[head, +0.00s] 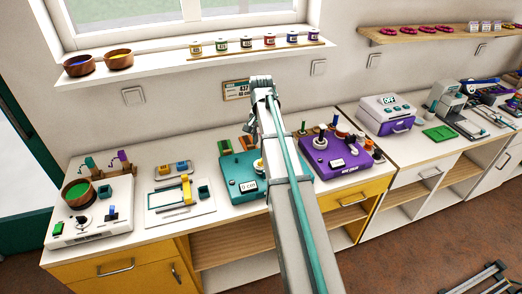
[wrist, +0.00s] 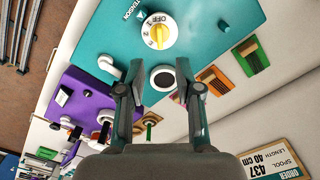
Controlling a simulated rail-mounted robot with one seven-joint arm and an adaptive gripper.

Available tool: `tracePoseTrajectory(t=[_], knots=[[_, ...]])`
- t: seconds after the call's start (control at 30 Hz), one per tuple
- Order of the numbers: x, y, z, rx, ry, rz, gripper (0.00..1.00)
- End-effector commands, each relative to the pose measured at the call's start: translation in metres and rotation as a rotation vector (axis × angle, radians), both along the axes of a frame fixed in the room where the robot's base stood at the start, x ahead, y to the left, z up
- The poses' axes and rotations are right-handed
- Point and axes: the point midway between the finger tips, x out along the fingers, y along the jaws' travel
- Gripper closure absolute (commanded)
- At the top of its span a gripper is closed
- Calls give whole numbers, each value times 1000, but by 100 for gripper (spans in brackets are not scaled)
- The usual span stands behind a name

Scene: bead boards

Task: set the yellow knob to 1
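The yellow knob (wrist: 159,33) sits on a white dial on the teal board (wrist: 210,18), at the top of the wrist view. The dial has OFF and small numbers. A round white post with a dark top (wrist: 162,78) shows between the fingers. In the head view my arm covers part of the teal board (head: 234,164).
A purple board (head: 335,160) stands right of the teal one. A white tray (head: 180,203) and a white box with a bowl (head: 90,215) stand to the left. A sign (head: 236,90) is on the wall.

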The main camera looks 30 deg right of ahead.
Motion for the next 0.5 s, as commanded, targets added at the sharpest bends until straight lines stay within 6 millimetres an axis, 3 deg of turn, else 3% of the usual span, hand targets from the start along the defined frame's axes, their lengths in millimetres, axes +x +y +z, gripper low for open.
tracePoseTrajectory(t=[0.2,0.5], knots=[[0,0,25,-1,-1,0,66],[0,0,30,0,1,0,66]])
